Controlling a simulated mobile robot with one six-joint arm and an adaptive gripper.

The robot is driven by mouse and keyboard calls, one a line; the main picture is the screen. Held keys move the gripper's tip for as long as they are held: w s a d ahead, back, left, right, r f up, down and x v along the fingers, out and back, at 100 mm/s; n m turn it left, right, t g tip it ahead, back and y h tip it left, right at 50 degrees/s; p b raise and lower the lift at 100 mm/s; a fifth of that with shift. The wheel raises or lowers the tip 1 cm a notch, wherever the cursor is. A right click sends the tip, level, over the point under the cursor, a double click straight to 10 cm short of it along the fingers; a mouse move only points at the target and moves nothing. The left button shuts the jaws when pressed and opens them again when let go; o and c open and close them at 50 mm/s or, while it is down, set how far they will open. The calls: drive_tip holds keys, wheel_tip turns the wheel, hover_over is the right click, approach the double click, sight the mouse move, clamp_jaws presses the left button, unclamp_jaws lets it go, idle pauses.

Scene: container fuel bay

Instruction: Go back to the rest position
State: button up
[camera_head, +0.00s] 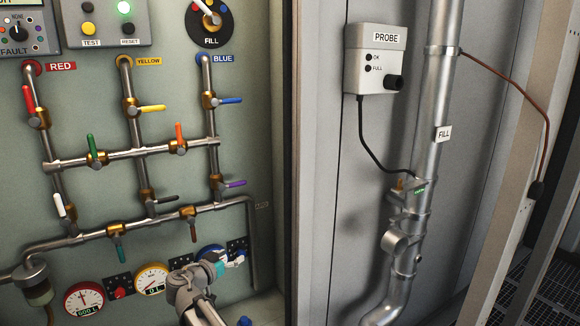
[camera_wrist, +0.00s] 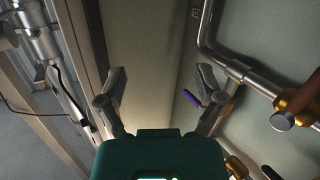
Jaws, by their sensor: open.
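My gripper (camera_head: 230,262) is at the bottom of the panel in the head view, in front of the blue gauge (camera_head: 208,249), which it partly hides. The purple lever (camera_wrist: 190,97) shows close beside the right finger in that view. I cannot tell its distance from the finger. In the head view the purple lever (camera_head: 235,184) is above my gripper and apart from it.
The panel carries steel pipes (camera_head: 130,152) with several coloured valve levers. A red gauge (camera_head: 84,299) and a yellow gauge (camera_head: 151,278) sit low down. A probe box (camera_head: 375,58) and a thick fill pipe (camera_head: 428,130) stand to the right. Open space lies before the grey wall.

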drive_tip(key=s+d+f+g+p, duration=0.1)
drive_tip(key=s+d+f+g, duration=0.15)
drive_tip(key=d, duration=0.55)
drive_tip(key=s+d+f+n+g+p, duration=0.1)
drive_tip(key=d+g+p, duration=0.15)
drive_tip(key=d, duration=0.55)
drive_tip(key=s+d+f+g+p, duration=0.15)
drive_tip(key=d+g, duration=0.25)
drive_tip(key=d, duration=0.4)
drive_tip(key=s+d+n+g+y+p, duration=0.3)
drive_tip(key=s+d+y, duration=0.4)
drive_tip(key=s+d, duration=0.4)
drive_tip(key=shift+s+d+f+n+g+y+p, duration=0.3)
drive_tip(key=shift+s+f+g+y+p, duration=0.25)
drive_tip(key=shift+s+g, duration=0.6)
drive_tip(key=shift+r, duration=0.1)
drive_tip(key=c, duration=0.4)
drive_tip(key=shift+a, duration=0.15)
